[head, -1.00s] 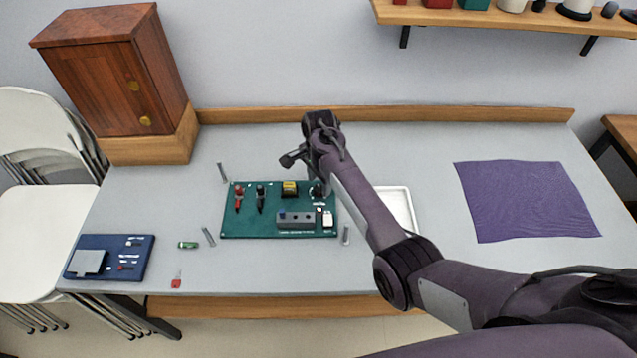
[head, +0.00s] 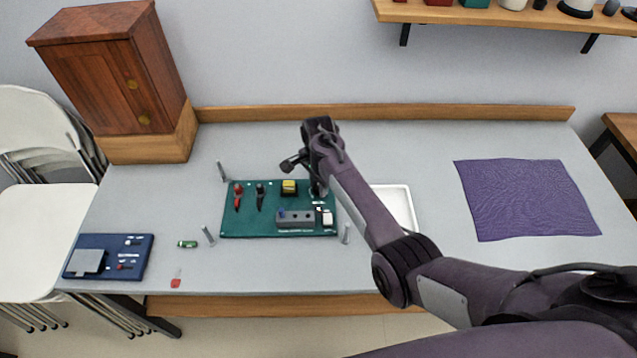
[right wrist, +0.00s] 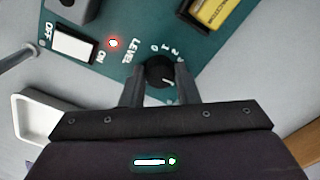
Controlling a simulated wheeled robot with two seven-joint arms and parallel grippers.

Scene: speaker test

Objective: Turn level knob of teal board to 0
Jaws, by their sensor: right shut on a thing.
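The teal board (head: 265,228) lies on the grey table, left of the middle. Its black level knob (right wrist: 160,70) shows in the right wrist view beside the printed word LEVEL and small numbers starting with 0. A short pale mark is on the knob's side nearest my gripper; I cannot tell surely which number it means. My right gripper (right wrist: 158,86) is shut on the knob, with one finger on each side. In the head view my right gripper (head: 318,188) is over the board's upper right corner, and the arm largely hides the knob. My left gripper is not in view.
The board also bears red and black plugs, a yellow block (head: 289,187) and a white switch (right wrist: 75,44) by a lit red light (right wrist: 113,43). Metal posts stand around it. A white tray (head: 410,206) lies right of it, a blue board (head: 110,245) at left.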

